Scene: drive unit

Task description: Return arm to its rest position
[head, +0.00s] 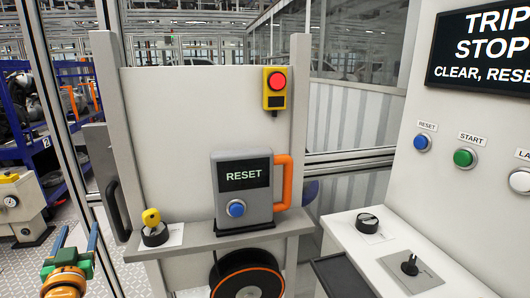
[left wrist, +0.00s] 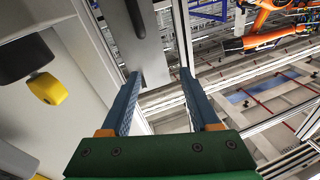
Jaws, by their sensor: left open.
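My left gripper (head: 77,240) is at the lower left of the head view, to the left of the grey panel (head: 190,120). Its two blue fingers are apart with nothing between them. In the left wrist view the open fingers (left wrist: 158,85) reach forward from a green palm, with a dark handle and frame posts beyond. My right gripper is not in view.
The panel carries a RESET box (head: 243,190) with a blue button, a red button on a yellow box (head: 274,88) and a yellow-topped knob (head: 152,222). A dark handle (head: 117,208) is near my left gripper. A white console (head: 385,250) stands right.

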